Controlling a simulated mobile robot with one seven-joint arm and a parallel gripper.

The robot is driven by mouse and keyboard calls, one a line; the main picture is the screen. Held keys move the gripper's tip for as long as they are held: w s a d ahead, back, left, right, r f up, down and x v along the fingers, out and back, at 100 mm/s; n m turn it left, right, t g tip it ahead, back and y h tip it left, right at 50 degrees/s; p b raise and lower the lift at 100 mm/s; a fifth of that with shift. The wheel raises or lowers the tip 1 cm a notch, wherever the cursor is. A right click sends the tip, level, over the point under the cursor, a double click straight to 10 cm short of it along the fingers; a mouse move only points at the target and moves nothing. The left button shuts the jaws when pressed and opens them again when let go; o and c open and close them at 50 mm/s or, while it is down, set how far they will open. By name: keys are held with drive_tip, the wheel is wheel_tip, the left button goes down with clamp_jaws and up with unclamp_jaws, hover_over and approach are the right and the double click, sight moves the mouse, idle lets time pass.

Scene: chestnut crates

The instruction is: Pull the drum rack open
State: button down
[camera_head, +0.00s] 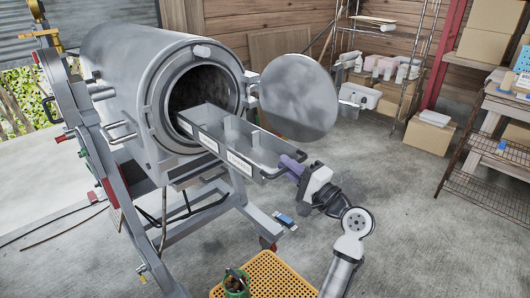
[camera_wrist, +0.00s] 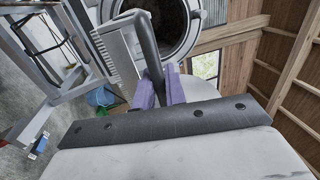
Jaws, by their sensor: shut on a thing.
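The drum rack (camera_head: 262,171) is a long grey metal tray with dividers and white labels. It sticks well out of the round mouth of the grey drum (camera_head: 128,78), and its back end is hidden inside. My gripper (camera_head: 289,166) has purple fingers and is shut at the rack's front end. In the wrist view my gripper (camera_wrist: 159,90) is shut on the rack's dark bar handle (camera_wrist: 147,45). The rack (camera_wrist: 118,50) shows there just beyond the handle, with the drum mouth (camera_wrist: 165,25) behind it.
The round drum door (camera_head: 298,98) hangs open to the right of the mouth. A metal frame stands under the drum. An orange perforated stool top (camera_head: 275,277) with a green pot (camera_head: 236,284) is at the front. Shelves with boxes stand at right; the floor between is mostly clear.

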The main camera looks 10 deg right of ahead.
drive_tip(key=r+v, duration=0.1)
drive_tip(key=v, duration=0.6)
drive_tip(key=shift+s+r, duration=0.2)
drive_tip(key=shift+r, duration=0.05)
drive_tip(key=shift+d, duration=0.2)
drive_tip(key=c, duration=1.8)
unclamp_jaws()
drive_tip(key=b+v, duration=0.3)
drive_tip(key=v, duration=1.1)
